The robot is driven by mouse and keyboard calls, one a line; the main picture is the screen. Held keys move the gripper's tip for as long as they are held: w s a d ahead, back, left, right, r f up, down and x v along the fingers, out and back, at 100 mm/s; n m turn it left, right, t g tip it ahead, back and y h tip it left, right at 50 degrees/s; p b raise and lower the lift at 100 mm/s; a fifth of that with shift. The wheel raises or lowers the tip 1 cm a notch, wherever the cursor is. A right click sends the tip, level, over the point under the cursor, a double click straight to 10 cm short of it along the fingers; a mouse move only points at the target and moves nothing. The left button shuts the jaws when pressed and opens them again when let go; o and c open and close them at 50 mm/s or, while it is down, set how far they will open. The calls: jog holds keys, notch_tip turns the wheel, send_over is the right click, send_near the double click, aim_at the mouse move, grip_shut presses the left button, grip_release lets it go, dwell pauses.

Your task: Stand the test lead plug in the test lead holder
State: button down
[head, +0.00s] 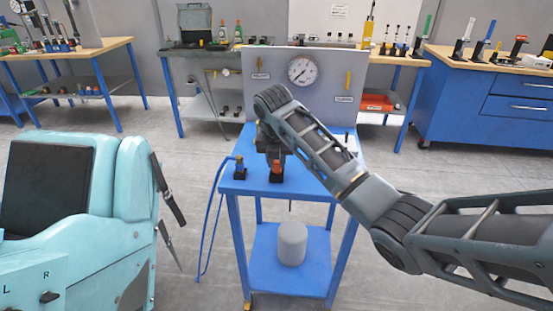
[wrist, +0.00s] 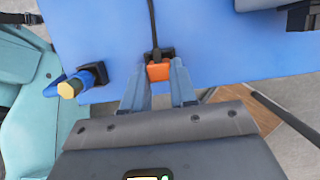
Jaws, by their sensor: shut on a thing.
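An orange plug (head: 277,166), which I take to be the test lead plug, is at the black holder (head: 276,178) near the front edge of the blue cart top. In the wrist view the orange plug (wrist: 159,72) is between the fingertips of my gripper (wrist: 158,78), which is shut on it. The black holder (wrist: 166,52) shows right behind it, and a black lead (wrist: 152,22) runs away from there. I cannot tell how deep the plug sits in the holder. My wrist hides part of this area in the head view.
A blue plug with a yellow end (wrist: 72,88) sits in another black holder, left on the cart top (head: 232,185), with a blue hose hanging. A gauge panel (head: 325,85) stands behind. A grey cylinder (head: 292,243) is on the lower shelf. A teal chair (head: 90,200) is left.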

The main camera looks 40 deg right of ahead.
jog(key=shift+f, duration=0.6)
jog(key=c, duration=0.8)
grip_release()
jog(key=shift+r, duration=0.15)
jog(key=b+v, duration=0.1)
jog(key=v, duration=0.6)
jog(key=shift+s+a+r, duration=0.1)
jog(key=shift+r, duration=0.2)
